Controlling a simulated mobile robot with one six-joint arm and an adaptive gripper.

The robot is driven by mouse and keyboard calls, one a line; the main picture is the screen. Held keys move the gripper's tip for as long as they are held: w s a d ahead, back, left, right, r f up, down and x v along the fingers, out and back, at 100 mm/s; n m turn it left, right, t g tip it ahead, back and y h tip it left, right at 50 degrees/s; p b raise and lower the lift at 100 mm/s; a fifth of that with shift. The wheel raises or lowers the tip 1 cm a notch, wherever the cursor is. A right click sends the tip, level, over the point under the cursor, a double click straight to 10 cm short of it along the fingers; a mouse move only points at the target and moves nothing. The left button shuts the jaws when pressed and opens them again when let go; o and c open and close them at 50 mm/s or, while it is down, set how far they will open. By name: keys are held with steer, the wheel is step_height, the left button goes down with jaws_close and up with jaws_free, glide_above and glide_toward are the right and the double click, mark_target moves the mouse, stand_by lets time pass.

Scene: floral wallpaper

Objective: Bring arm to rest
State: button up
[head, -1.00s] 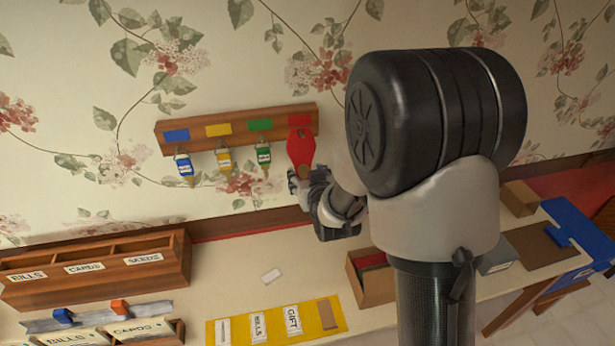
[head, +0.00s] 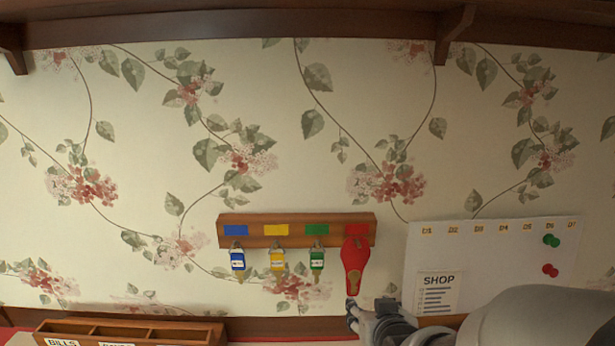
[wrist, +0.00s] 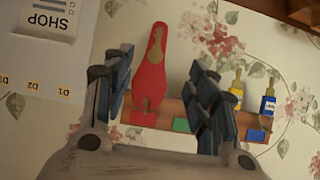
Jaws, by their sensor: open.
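A wooden key rack (head: 296,218) is fixed to the wall, with blue, yellow, green and red patches. A large red key tag (head: 355,262) hangs under the red patch, with a brass-coloured key shape on it. My gripper (head: 366,312) is just below the red tag's lower end at the bottom of the head view. In the wrist view my gripper (wrist: 158,80) is open, its two dark fingers spread apart. The red tag (wrist: 151,68) shows between them beyond the fingertips, upside down, apparently not gripped. My arm covers the lower right of the head view.
Blue (head: 238,260), yellow (head: 277,261) and green (head: 317,260) key tags hang left of the red one. A white board (head: 480,250) with a SHOP note is right of the rack. A wooden sorter (head: 130,330) stands lower left, and a shelf (head: 300,28) runs above.

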steer(key=s+r+g+b, duration=0.1)
steer(key=s+g+b, duration=0.2)
steer(key=s, duration=2.3)
steer(key=g, duration=0.3)
steer(key=shift+r+g+b, duration=0.2)
steer(key=shift+g+b, duration=0.15)
steer(key=shift+g, duration=0.05)
steer(key=shift+w, duration=0.1)
